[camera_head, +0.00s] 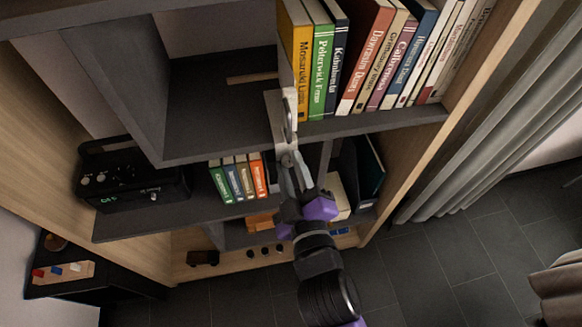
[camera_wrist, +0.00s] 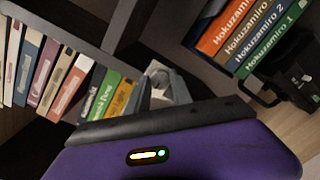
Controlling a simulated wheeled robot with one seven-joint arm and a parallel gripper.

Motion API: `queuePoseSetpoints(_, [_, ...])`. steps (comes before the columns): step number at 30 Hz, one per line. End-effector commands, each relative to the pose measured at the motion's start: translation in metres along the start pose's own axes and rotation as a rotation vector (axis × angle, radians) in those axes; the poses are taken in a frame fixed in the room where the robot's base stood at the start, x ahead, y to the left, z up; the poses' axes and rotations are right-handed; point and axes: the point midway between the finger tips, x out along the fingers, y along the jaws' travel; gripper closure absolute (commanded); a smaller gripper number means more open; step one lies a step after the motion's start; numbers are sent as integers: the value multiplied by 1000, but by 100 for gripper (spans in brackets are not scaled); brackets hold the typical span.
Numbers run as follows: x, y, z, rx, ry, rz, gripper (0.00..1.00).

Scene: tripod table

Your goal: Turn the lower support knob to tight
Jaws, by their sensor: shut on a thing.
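A light grey metal support (camera_head: 290,108) stands at the front edge of the bookshelf, just left of the upright books. The lower support knob appears to be at its lower end, mostly hidden by my gripper. My gripper (camera_head: 287,155) reaches up to it from below and is shut on it. I cannot tell how far the knob is turned.
Upright books (camera_head: 385,60) fill the upper shelf close to the right of the support. A black radio (camera_head: 125,180) and several small books (camera_head: 238,178) stand on the lower shelf at left. A grey curtain (camera_head: 490,130) hangs at right.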

Motion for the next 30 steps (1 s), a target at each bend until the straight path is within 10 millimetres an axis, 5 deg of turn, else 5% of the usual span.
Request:
queuePoseSetpoints(11, [0,-2,3,7,-6,-3,100])
queuePoseSetpoints(12, [0,-2,3,7,-6,-3,71])
queuePoseSetpoints(15, [0,-1,2,6,-4,-3,52])
queuePoseSetpoints(30, [-16,-2,2,6,-2,-3,52])
